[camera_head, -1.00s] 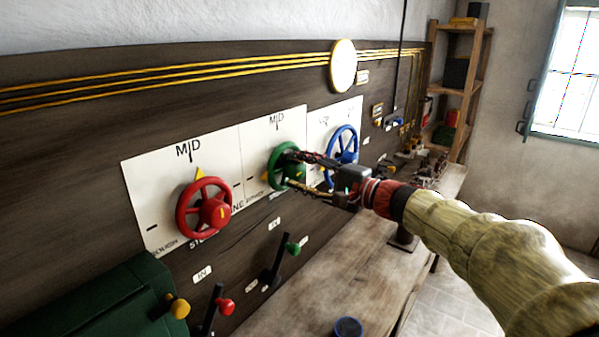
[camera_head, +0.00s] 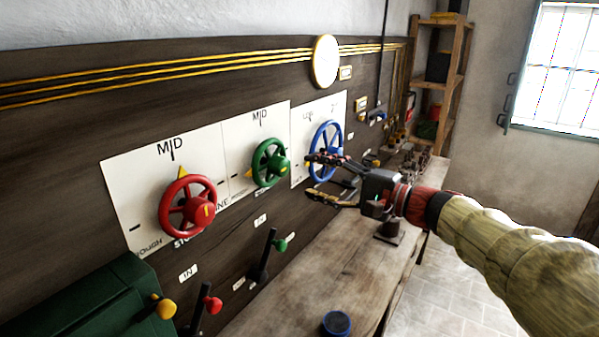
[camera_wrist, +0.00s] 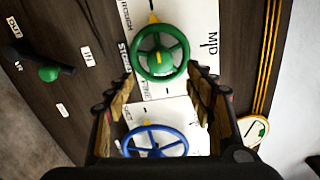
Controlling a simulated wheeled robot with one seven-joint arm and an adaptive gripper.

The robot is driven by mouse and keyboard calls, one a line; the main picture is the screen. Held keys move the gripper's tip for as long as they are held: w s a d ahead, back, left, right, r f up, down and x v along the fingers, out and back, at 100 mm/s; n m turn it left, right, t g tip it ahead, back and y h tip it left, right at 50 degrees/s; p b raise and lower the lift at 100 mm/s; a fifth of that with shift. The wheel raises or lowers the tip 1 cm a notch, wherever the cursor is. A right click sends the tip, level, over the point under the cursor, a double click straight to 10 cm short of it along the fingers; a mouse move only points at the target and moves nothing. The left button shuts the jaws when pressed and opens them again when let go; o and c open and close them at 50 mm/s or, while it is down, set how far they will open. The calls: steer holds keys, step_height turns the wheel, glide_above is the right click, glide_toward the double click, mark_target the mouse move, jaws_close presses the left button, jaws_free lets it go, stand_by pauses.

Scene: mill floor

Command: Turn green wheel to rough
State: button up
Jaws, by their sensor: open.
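The green wheel (camera_head: 270,162) is on a white plate on the dark panel, between the red and blue wheels. Its yellow pointer (camera_wrist: 153,18) points to the left in the head view, on the side of the ROUGH label (camera_wrist: 125,14), away from the MID mark (camera_wrist: 211,43). My gripper (camera_head: 312,178) is open and empty, standing off the panel to the right of the green wheel and in front of the blue wheel's lower part. In the wrist view, the green wheel (camera_wrist: 160,54) shows whole, beyond the fingertips and not held.
The red wheel (camera_head: 187,204) is at left, its pointer up near MID. The blue wheel (camera_head: 325,150) is at right, close behind my gripper. A green-knobbed lever (camera_head: 266,256) and a red-knobbed lever (camera_head: 205,308) stick out below. A wooden bench (camera_head: 320,280) runs along the panel.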

steer(key=shift+v, duration=1.2)
